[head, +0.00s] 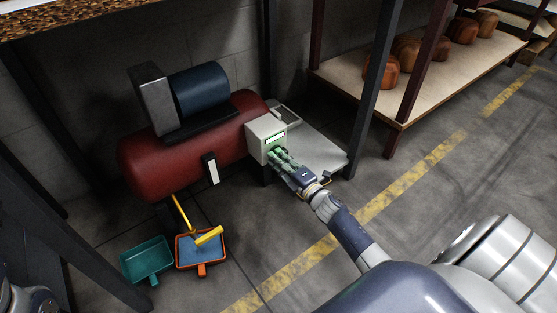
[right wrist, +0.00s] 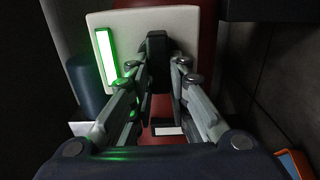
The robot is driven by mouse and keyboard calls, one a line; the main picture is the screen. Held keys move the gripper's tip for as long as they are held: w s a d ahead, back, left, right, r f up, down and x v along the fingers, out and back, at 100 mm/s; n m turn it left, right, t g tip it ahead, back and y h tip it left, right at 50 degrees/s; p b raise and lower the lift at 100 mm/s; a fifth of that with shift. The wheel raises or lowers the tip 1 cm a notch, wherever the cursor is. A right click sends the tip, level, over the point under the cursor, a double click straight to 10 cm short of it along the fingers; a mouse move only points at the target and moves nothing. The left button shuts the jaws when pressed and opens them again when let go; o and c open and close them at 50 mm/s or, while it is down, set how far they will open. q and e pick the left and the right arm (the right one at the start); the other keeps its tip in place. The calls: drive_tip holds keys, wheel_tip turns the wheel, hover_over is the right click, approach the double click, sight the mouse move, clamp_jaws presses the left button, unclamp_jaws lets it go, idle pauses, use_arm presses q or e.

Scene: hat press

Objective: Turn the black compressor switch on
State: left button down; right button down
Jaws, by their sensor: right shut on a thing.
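The compressor is a dark red tank (head: 180,158) with a blue motor (head: 202,90) on top. A pale switch box (head: 262,134) is at its right end. The box also shows in the right wrist view (right wrist: 125,25), with a lit green-white strip (right wrist: 106,55) on its face. The black switch (right wrist: 157,48) sticks out of the box between my right fingertips. My right gripper (head: 276,157) is shut on the switch; its fingers show in the right wrist view (right wrist: 160,72). In the head view the switch is hidden by the fingers. My left gripper is not visible.
A grey low platform (head: 322,152) stands right of the box. Dark posts (head: 378,75) and a shelf (head: 440,72) with brown rounded blocks (head: 462,30) are farther right. A teal dustpan (head: 147,261) and an orange-rimmed one (head: 187,250) lie on the floor. A yellow line crosses the open floor.

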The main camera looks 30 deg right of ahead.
drive_tip(key=shift+a, duration=0.1)
drive_tip(key=c, duration=1.5)
unclamp_jaws()
drive_tip(key=s, duration=0.8)
drive_tip(key=s+d, duration=0.1)
drive_tip(key=s, duration=0.3)
